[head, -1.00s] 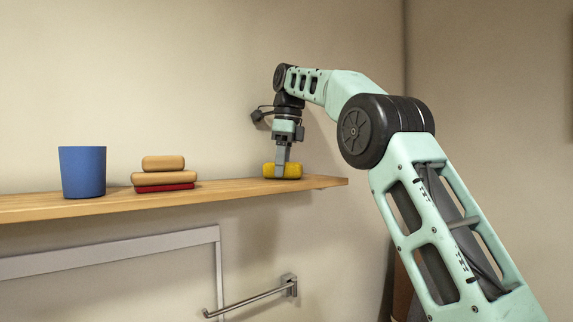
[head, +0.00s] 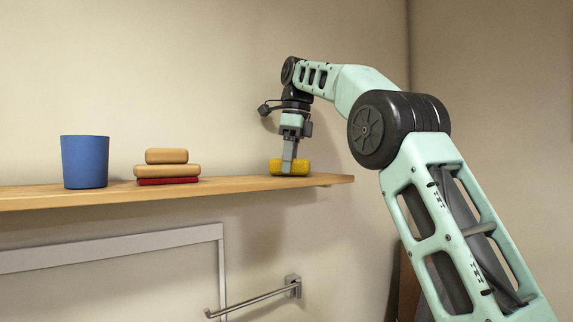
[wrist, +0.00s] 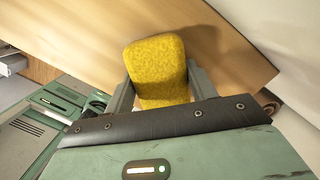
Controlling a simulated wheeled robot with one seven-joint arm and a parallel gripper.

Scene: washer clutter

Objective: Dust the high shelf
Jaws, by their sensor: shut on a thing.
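The wooden high shelf (head: 235,187) runs along the wall from the left edge to a free end right of centre. My gripper (head: 288,167) points down over the right part of the shelf and is shut on a yellow sponge (head: 275,168). The sponge is at the shelf top and seems to touch it. In the wrist view, the sponge (wrist: 160,65) sits between the two grey fingers, with the bare wood of the shelf (wrist: 85,40) beyond it. The sponge's underside is hidden.
A blue cup (head: 85,162) stands on the shelf's left part. Next to it is a stack of tan blocks (head: 168,170) on a red piece (head: 168,181). Shelf between stack and sponge is clear. Below are a grey frame (head: 130,241) and a metal bar (head: 250,303).

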